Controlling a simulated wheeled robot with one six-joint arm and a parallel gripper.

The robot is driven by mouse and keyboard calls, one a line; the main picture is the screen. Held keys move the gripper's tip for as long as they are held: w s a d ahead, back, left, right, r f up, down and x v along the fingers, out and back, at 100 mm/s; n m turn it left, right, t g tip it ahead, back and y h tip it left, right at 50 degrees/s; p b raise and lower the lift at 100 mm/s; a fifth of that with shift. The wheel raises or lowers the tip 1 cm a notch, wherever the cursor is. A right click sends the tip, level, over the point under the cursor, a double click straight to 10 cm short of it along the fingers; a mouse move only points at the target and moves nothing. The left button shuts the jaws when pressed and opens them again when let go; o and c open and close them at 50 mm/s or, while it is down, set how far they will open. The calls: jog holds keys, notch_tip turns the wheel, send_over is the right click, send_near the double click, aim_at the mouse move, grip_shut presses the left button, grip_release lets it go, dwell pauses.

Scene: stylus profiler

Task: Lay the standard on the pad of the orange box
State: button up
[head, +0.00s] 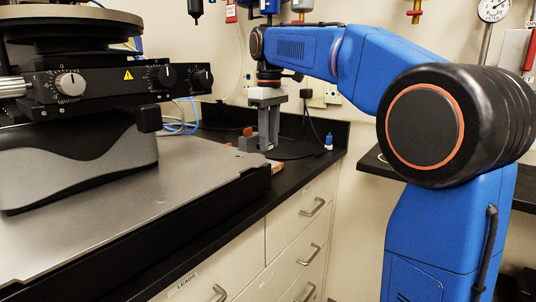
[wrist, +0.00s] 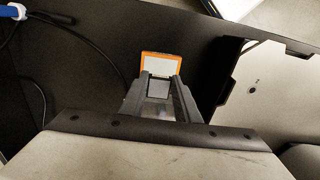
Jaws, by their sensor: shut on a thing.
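My gripper (wrist: 161,80) points down over the black bench, its two grey fingers closed on a small flat grey piece, the standard (wrist: 159,89). The orange box (wrist: 144,59) lies just beyond the fingertips in the wrist view, with a pale pad (wrist: 161,65) inside its orange rim. The fingertips overlap the near side of the box in that view; whether anything touches is unclear. In the head view my gripper (head: 268,146) stands at the back of the bench, beside small orange and grey shapes. The standard cannot be made out there.
The profiler (head: 75,165) with its grey base plate (head: 120,215) fills the left of the head view; its plate edge is at right in the wrist view. A black cable (wrist: 50,19) with a blue-and-white end lies at left. A small blue bottle (head: 329,140) stands right of my gripper.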

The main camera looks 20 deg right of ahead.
aim_at(270, 144)
jog(key=shift+f, duration=2.25)
jog(key=shift+f, duration=0.15)
jog(key=o, duration=1.1)
notch_tip(270, 144, up, 12)
jog(key=shift+r, duration=0.15)
